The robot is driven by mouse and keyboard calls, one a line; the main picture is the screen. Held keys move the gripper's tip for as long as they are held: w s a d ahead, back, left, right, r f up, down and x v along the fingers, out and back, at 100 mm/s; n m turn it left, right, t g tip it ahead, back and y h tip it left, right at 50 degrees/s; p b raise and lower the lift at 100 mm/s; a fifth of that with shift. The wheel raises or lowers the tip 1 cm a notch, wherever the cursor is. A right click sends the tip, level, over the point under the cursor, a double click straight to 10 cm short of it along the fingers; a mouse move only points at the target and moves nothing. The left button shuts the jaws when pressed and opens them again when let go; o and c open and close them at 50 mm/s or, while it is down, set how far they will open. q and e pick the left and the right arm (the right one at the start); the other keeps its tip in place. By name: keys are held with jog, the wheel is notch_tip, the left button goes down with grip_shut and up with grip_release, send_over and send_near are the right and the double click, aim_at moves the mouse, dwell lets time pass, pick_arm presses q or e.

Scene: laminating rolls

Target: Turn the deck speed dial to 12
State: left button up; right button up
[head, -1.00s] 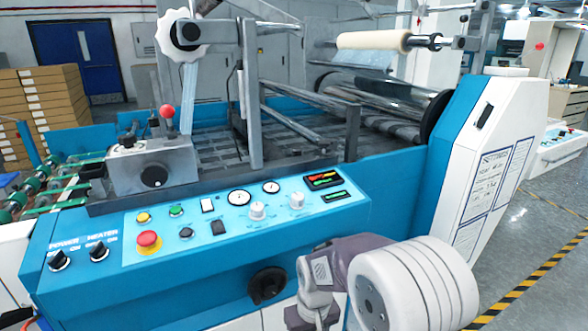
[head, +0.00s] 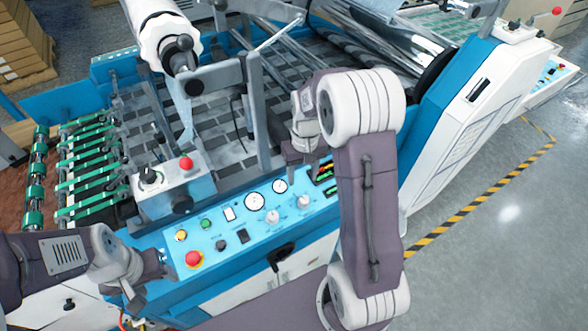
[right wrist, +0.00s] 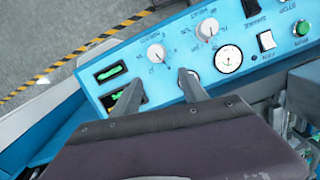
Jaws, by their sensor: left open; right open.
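Two white dials stand on the blue control panel (head: 235,235). The left one (head: 272,216) and the right one (head: 303,202) show in the head view. They also show in the right wrist view, the left one (right wrist: 207,28) and the right one (right wrist: 156,52). The printed labels are too small to tell which is deck speed, and no setting is legible. My right gripper (head: 302,158) is open and empty above the panel's right part. Its fingertips (right wrist: 160,76) are apart from both dials. My left gripper (head: 133,298) is open, low at the panel's left end.
Two round gauges, one (head: 254,201) left of the other (head: 280,186), and green-lit displays (head: 325,172) lie near the dials. A red emergency button (head: 194,259) and smaller buttons are further left.

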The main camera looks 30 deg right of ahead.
aim_at(304, 198)
jog(key=s+f, duration=0.1)
jog(key=s, duration=0.1)
jog(key=s+f, duration=0.1)
jog(key=s, duration=0.1)
jog(key=shift+a+f, duration=0.1)
jog(key=f, duration=0.2)
jog(key=w+f, duration=0.1)
jog(key=f, duration=0.1)
jog(key=w+f+p, duration=0.1)
jog(key=f, duration=0.1)
jog(key=shift+w+f, duration=0.1)
jog(key=shift+f, duration=0.1)
jog(key=shift+s+r, duration=0.2)
jog(key=shift+s, duration=0.35)
pick_arm(q)
jog(key=s, duration=0.1)
jog(key=s+r, duration=0.1)
jog(key=shift+s+r, duration=0.25)
jog(key=shift+s, duration=0.05)
pick_arm(e)
jog(key=shift+w, duration=0.2)
grip_shut()
